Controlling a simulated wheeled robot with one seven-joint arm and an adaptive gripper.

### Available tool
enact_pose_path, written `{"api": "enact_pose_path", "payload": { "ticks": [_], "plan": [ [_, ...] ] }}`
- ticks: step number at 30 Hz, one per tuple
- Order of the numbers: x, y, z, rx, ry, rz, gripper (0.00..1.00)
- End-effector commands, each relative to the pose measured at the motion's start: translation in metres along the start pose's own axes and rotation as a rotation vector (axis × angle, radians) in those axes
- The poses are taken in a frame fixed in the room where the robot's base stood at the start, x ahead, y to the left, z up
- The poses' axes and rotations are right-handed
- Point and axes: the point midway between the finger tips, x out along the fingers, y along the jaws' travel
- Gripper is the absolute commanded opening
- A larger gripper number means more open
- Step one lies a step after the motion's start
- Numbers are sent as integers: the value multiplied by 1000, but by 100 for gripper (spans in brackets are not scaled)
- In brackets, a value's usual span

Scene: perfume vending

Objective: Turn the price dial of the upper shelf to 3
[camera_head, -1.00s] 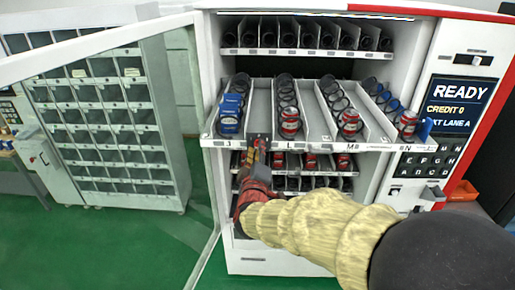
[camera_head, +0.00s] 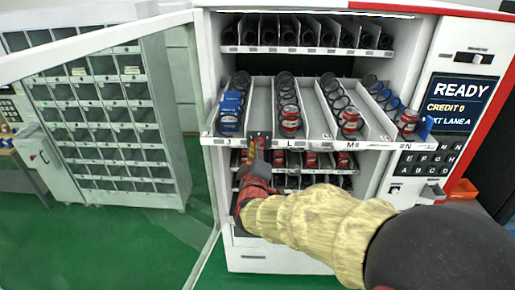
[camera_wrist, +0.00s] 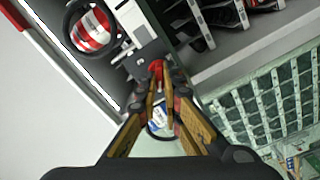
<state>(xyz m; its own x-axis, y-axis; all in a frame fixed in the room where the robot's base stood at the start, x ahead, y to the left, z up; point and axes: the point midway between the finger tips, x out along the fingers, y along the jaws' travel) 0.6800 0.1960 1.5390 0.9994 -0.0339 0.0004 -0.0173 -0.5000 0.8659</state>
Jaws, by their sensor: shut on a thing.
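The pulled-out shelf (camera_head: 325,144) of the white vending machine has a pale front rail with small labels and letters such as L, M and N. My gripper (camera_head: 259,143) is at this rail, below a dark block (camera_head: 260,135) left of the L label. In the wrist view my gripper (camera_wrist: 160,78) has its yellow fingertips closed together at the rail, around a small red part (camera_wrist: 156,67), which seems to be the price dial. The fingers hide most of the dial, and its number cannot be read.
Spiral lanes on the shelf hold a blue pack (camera_head: 230,113) and red cans (camera_head: 290,120). Another shelf (camera_head: 290,51) is above, and more cans stand below. The open glass door frame (camera_head: 208,255) is left of my arm. A keypad panel (camera_head: 428,162) is at right.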

Motion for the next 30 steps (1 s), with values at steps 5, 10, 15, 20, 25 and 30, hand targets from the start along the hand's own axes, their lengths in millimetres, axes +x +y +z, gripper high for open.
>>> {"api": "enact_pose_path", "payload": {
  "ticks": [5,10,15,20,25,30],
  "plan": [
    [0,-1,0,0,-1,-2,0],
    [0,-1,1,17,0,-1,0],
    [0,-2,1,78,0,1,0],
    [0,-3,2,184,0,0,0],
    [0,-3,3,336,0,0,0],
    [0,-2,3,500,0,0,0]
  ]
}}
